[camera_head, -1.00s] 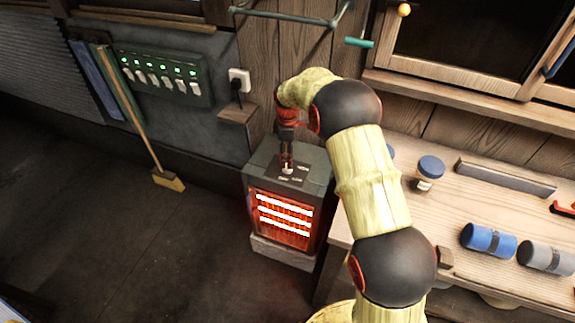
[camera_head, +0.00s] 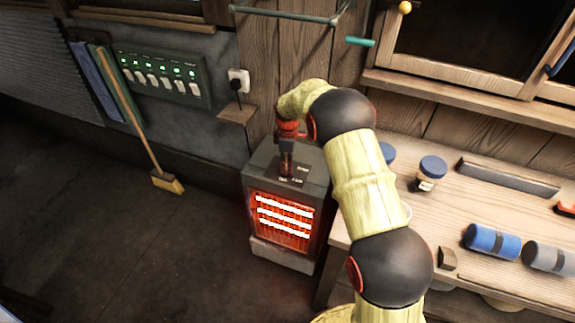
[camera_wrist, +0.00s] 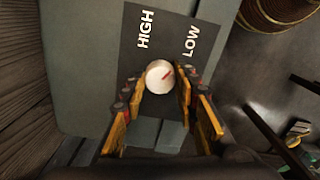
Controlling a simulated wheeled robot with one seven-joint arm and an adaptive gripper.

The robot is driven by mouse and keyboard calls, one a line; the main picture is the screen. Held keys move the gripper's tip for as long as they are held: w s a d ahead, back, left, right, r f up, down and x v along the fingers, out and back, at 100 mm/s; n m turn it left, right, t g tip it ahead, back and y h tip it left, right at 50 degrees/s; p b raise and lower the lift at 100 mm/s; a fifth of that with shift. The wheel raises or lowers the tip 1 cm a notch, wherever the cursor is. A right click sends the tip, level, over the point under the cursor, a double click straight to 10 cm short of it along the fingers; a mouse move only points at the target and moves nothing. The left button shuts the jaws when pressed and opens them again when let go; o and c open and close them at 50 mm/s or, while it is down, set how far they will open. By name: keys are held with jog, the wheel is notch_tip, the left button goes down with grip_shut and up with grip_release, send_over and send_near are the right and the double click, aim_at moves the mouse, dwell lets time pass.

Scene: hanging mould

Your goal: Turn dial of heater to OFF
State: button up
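The heater (camera_head: 325,175) is a grey box with glowing orange-red bars (camera_head: 284,215) on its front. On its top is a dark label plate (camera_wrist: 168,33), reading HIGH and LOW in the wrist view. The round white dial (camera_wrist: 157,79) has a red mark pointing to the upper right, towards LOW. No OFF word shows. My gripper (camera_head: 286,172) points down over the plate and hides the dial in the head view. In the wrist view my gripper (camera_wrist: 159,83) is open, one finger either side of the dial, with narrow gaps apparently left.
A workbench (camera_head: 480,205) with jars and rolls stands close on the heater's right. A plug (camera_head: 236,82) sits in the wall socket behind. A switch panel (camera_head: 160,77) and a broom (camera_head: 150,150) are at the left. The floor (camera_head: 110,240) left of the heater is clear.

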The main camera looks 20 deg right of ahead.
jog(key=c, duration=0.6)
jog(key=shift+r+m+p, duration=0.2)
jog(key=shift+m+p, duration=0.75)
jog(key=shift+m, duration=0.05)
jog(key=m+p, duration=0.2)
jog(key=m, duration=0.1)
jog(key=m+p, duration=0.3)
jog(key=m, duration=0.3)
jog(key=shift+f+m, duration=0.15)
jog(key=shift+m, duration=0.25)
jog(key=o, duration=1.1)
jog(key=shift+o, duration=0.4)
